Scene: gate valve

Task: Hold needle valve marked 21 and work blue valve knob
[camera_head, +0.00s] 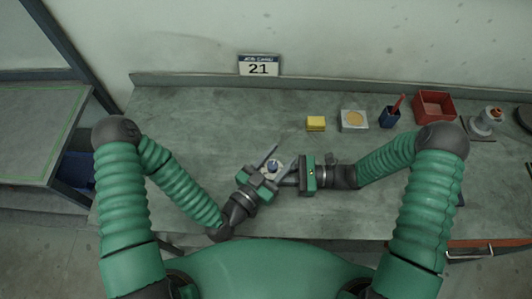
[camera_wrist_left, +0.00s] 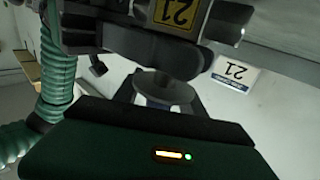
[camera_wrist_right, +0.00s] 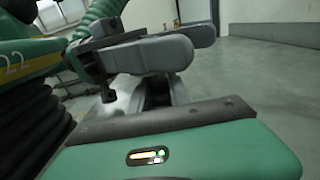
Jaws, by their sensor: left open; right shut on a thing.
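The valve, with a small blue knob (camera_head: 272,166) on a pale round part, is held above the bench in the middle of the head view. My left gripper (camera_head: 279,160) is open, its two fingers on either side of the knob; contact cannot be told. My right gripper (camera_head: 291,178) comes from the right and is shut on the valve, whose body is mostly hidden by the grippers. In the left wrist view a pale round part (camera_wrist_left: 163,86) shows between the dark fingers. A yellow label reading 21 (camera_wrist_left: 177,12) is at the top there.
A sign reading 21 (camera_head: 259,66) stands at the bench's back edge. The bench's left part (camera_head: 175,120) is clear.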

